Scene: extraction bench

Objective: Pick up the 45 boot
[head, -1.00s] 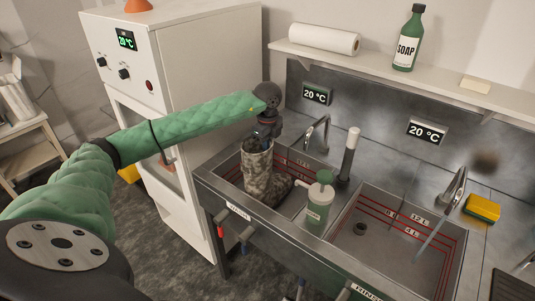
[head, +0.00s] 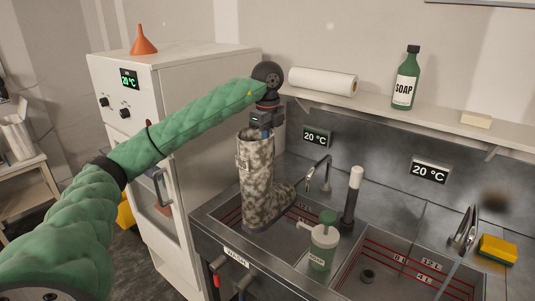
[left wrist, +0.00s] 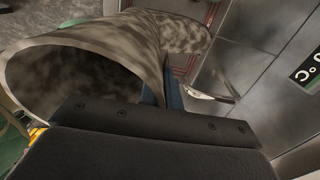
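The 45 boot (head: 258,190) is a tall camouflage boot, upright with its toe to the right, over the left sink marked WASH (head: 222,217). My left gripper (head: 264,132) comes down from above and is shut on the boot's upper rim. The boot's sole appears raised from the sink floor. In the left wrist view the boot's open shaft (left wrist: 75,75) fills the left side, with a blue finger (left wrist: 174,96) against its wall. My right gripper is not in view.
A green-capped dispenser (head: 322,243) and a dark post with a white top (head: 352,195) stand right of the boot. A tap (head: 322,170) is behind it. The right sink (head: 385,285) looks empty. A white cabinet (head: 225,120) stands left, a shelf (head: 440,122) above.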

